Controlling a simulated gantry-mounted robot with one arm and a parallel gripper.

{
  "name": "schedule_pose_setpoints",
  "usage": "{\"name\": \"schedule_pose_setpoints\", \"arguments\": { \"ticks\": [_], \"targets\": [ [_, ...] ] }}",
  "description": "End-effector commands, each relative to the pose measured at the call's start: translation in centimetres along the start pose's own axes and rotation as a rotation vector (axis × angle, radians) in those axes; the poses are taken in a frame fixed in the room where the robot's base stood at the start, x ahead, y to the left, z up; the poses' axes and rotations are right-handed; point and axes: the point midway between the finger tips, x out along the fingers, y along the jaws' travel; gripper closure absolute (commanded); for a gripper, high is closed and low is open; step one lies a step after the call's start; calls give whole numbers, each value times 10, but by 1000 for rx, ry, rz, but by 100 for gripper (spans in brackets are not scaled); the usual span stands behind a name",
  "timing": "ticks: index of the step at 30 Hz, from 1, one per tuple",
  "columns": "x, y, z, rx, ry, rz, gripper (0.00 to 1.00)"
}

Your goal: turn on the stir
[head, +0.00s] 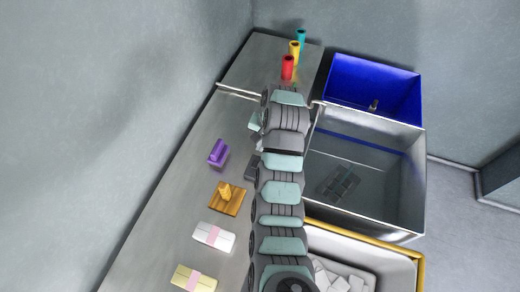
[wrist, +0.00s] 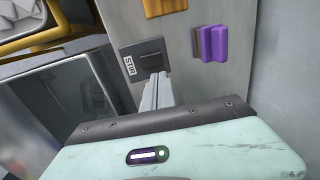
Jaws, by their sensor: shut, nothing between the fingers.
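The stir switch (wrist: 140,63) is a dark grey box with a white "STIR" label, on the metal counter in the wrist view. In the head view a dark grey part of it (head: 252,168) shows beside my arm, which hides the rest. My gripper (wrist: 158,80) is shut and empty. In the wrist view its fingertips overlap the lower edge of the dark rocker part of the switch. I cannot tell whether they touch it, or which way the rocker is set.
A purple block (wrist: 212,43) stands right of the switch in the wrist view. An orange-yellow fixture (head: 227,197) sits nearby. A metal basin (head: 400,195) and blue bin (head: 375,85) lie right of my arm. Red, yellow and teal cylinders (head: 288,67) stand at the far end.

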Motion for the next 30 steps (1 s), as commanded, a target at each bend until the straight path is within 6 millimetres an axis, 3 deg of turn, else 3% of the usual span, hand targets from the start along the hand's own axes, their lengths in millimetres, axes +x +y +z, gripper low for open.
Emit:
{"name": "schedule_pose_setpoints", "arguments": {
  "ticks": [1,16,22,30],
  "targets": [
    [16,2,0,0,0,2,100],
    [101,1,2,0,-6,2,100],
    [117,0,0,-1,-1,1,100],
    [122,0,0,-1,1,1,100]
  ]
}}
